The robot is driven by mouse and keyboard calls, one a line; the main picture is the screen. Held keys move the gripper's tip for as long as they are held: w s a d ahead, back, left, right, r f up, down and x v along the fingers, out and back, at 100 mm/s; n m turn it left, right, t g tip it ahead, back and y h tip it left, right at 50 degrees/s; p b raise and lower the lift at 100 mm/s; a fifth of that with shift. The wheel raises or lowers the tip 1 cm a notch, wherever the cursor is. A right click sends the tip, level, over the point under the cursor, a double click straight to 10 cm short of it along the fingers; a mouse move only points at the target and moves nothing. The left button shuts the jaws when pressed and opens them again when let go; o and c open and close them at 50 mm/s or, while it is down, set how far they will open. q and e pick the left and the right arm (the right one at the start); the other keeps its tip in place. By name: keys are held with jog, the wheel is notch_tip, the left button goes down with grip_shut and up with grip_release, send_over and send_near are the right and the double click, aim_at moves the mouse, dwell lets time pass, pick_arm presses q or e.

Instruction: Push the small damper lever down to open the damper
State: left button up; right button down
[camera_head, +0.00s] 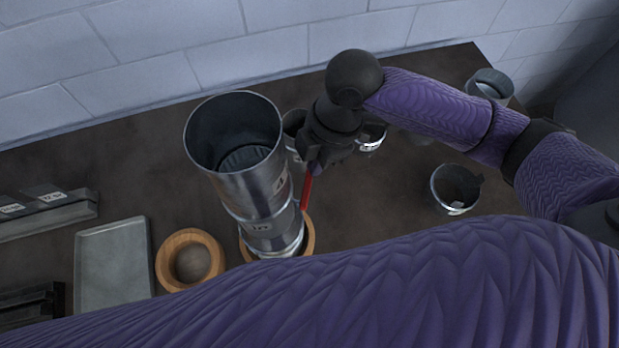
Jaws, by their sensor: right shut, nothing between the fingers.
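A tall metal duct (262,196) stands upright on a wooden ring (309,238), its wide open top facing up toward me. A small red lever (307,188) sticks out on the right side of the duct, at its lower middle part. My right gripper (317,165) is at the right side of the duct, just above the red lever. It is shut and points down. It looks close to or touching the lever's upper end; I cannot tell which. The damper inside the duct is hidden. My left gripper is not in view.
Metal cups stand behind my right gripper, with another cup (455,190) at the right and one at the back right (490,86). A wooden ring (190,231), grey tray (113,268) and labelled racks (45,215) lie left. A tiled wall (150,50) closes the back.

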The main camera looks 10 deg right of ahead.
jog(key=shift+f, duration=0.15)
jog(key=shift+f, duration=0.1)
notch_tip(320, 180, down, 4)
jog(key=shift+f+b, duration=0.15)
jog(key=shift+b, duration=0.85)
jog(key=d, duration=0.1)
jog(key=d+p, duration=0.1)
jog(key=r+p, duration=0.1)
jog(key=shift+w+d, duration=0.3)
jog(key=shift+d, duration=0.1)
